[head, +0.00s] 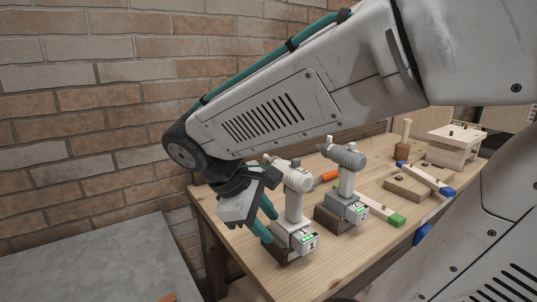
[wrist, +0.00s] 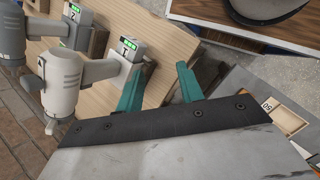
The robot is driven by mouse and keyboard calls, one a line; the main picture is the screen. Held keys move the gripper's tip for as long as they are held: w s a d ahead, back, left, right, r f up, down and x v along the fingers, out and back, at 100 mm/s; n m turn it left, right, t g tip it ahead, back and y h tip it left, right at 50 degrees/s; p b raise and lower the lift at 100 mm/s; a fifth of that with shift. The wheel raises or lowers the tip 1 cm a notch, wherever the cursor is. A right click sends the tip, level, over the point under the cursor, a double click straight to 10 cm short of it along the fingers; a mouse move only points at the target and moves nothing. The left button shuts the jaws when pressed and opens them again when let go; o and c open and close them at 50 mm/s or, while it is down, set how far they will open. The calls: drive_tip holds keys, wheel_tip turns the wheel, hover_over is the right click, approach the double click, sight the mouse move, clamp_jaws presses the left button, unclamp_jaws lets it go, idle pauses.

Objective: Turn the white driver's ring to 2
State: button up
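The white driver (head: 294,205) stands upright on a base block with a lit green display and a label that looks like "1" (head: 311,246). Its head points toward the brick wall. In the wrist view the white driver (wrist: 62,82) is at the left, its nose toward the bottom. I cannot make out the ring's number. My gripper (head: 265,220) is just left of the white driver, fingers low near its handle and base. In the wrist view my gripper (wrist: 162,84) has its two teal fingers apart with nothing between them; the left finger is close to the driver's base.
A grey driver (head: 346,180) stands to the right on its own base, labelled "2". A brick wall stands behind.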

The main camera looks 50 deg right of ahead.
drive_tip(key=w+d+r+n+g+h, duration=0.2)
drive_tip(key=w+d+r+n+h, duration=0.1)
drive_tip(key=w+d+n+h, duration=0.25)
drive_tip(key=n+h, duration=0.5)
drive_tip(key=h, duration=0.1)
approach(273, 163)
drive_tip(key=d+r, duration=0.2)
drive_tip(key=x, duration=0.7)
drive_tip(key=shift+w+d, duration=0.2)
drive_tip(key=shift+w, duration=0.2)
clamp_jaws()
